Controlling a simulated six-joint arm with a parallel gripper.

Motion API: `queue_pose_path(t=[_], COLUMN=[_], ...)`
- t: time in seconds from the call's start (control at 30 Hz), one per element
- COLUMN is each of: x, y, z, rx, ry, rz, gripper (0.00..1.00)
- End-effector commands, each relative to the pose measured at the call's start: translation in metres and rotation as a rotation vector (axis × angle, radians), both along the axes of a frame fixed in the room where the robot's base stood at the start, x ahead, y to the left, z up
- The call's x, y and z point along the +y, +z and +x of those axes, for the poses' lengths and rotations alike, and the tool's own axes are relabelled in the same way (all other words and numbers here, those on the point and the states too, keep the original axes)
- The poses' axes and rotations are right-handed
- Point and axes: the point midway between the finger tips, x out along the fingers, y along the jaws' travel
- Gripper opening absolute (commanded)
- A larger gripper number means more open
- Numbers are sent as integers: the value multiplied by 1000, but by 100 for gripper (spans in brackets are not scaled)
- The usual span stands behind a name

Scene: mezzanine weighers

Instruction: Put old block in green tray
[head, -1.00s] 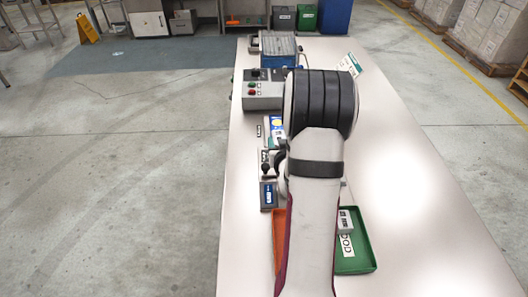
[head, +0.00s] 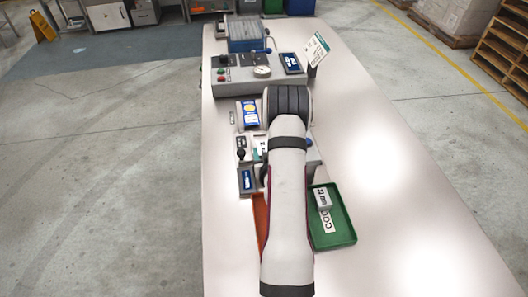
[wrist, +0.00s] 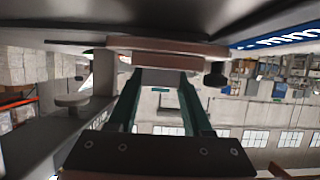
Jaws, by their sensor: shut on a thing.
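My gripper (wrist: 162,82) shows in the wrist view, its two green fingers reaching up from a dark body. It is shut on a small grey block (wrist: 160,76), mostly seen end-on, below a flat plate. In the head view my arm hides the gripper and what it holds. The green tray (head: 345,233) lies on the table right of my arm. A pale block (head: 323,198) with a dark printed label is in it, near a white label on the tray floor. Whether either block is the old one, I cannot tell.
An orange tray (head: 259,225) is partly hidden by my arm. A small blue display (head: 247,181) and a grey control box (head: 250,77) with a dial stand beyond it. A white card (head: 317,49) stands upright behind. The table's right side is clear.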

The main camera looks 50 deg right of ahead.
Motion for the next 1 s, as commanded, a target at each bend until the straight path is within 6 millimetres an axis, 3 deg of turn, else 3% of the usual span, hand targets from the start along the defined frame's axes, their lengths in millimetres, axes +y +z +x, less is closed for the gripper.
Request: queue_pose_path(t=[0.3, 0.33, 0.5, 0.77, 1.0], x=[0, 0, 0, 0, 30], y=[-3, -4, -3, -3, 15], z=[0, 0, 0, 0, -30], rx=[-1, 0, 0, 0, 0], ry=[0, 0, 0, 0, -2], rz=[-1, 0, 0, 0, 2], gripper=[0, 51, 80, 80, 80])
